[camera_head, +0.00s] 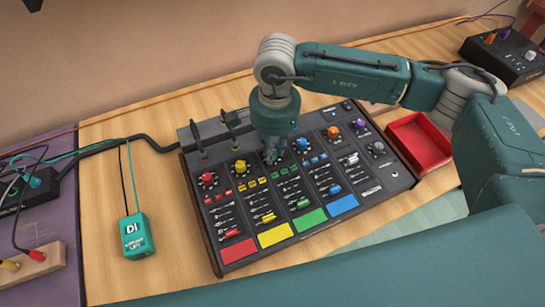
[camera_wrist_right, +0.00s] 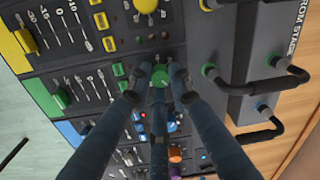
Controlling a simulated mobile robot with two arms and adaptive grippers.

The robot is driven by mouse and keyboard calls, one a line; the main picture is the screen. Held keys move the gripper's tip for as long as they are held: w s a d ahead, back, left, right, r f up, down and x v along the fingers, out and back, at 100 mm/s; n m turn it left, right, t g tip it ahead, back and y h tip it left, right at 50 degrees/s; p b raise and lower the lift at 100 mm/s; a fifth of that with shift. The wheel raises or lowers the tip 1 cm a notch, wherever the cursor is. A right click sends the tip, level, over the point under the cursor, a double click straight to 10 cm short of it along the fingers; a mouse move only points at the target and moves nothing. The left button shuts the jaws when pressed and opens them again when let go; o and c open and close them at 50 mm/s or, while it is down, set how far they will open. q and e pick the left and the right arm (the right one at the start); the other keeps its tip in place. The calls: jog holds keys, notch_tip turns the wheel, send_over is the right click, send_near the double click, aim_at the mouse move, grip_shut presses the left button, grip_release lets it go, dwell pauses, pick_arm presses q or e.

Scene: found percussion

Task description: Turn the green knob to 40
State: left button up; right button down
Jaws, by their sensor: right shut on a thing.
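The black mixer (camera_head: 222,235) lies on the wooden table, with a row of coloured knobs along its upper part. The green knob (camera_wrist_right: 160,76) sits between the fingertips of my right gripper (camera_wrist_right: 158,86) in the wrist view. In the head view my right gripper (camera_head: 272,154) points down at the mixer, between the yellow knob (camera_head: 240,167) and the blue knob (camera_head: 302,144), and mostly covers the green knob. The fingers are shut on the knob. Its pointer and scale numbers cannot be read. My left gripper is not in view.
A red tray (camera_head: 418,143) stands right of the mixer. A teal DI box (camera_head: 134,236) lies to its left, with cables running behind. Coloured pads and small sliders fill the mixer's front. A black box with knobs (camera_head: 502,52) stands at the back right.

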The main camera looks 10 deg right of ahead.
jog(key=shift+r+n+b, duration=0.1)
jog(key=shift+n+b, duration=0.6)
jog(key=shift+b, duration=0.1)
jog(key=shift+a, duration=0.1)
jog(key=c, duration=1.6)
grip_release()
jog(key=r, duration=1.2)
jog(key=shift+s, duration=0.2)
